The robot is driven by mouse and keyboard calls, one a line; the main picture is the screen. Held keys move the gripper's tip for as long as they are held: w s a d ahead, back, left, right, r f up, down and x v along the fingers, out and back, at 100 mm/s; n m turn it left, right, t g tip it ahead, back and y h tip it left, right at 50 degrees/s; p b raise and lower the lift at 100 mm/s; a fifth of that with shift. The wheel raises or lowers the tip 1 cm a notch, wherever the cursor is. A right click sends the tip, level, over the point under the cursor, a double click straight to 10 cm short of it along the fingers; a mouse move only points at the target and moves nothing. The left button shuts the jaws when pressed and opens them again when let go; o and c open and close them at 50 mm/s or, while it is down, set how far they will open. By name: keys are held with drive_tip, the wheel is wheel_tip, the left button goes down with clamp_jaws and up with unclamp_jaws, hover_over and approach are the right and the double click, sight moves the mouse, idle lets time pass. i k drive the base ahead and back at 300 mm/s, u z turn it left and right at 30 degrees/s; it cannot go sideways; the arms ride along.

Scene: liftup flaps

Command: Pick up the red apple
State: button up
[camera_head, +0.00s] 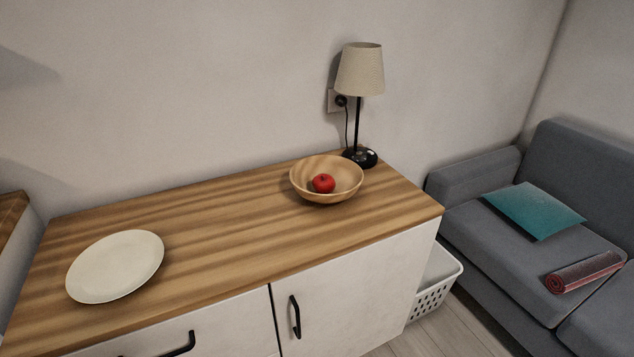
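The bowl stands on the right part of a wooden cabinet top (225,228). The bowl's rim rises around the apple, and the apple's upper side shows clear. My gripper is not in view.
A lamp (360,72) with a beige shade stands just behind the bowl to the right. A cream plate (116,265) lies at the left of the top. The wood between plate and bowl is clear. A white basket (437,285) and a grey sofa (497,240) are at the right.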

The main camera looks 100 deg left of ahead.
sight(323, 184)
drive_tip(key=u, duration=1.9)
drive_tip(key=k, duration=0.25)
drive_tip(key=z, duration=0.15)
drive_tip(key=i, duration=2.1)
drive_tip(key=u, duration=1.95)
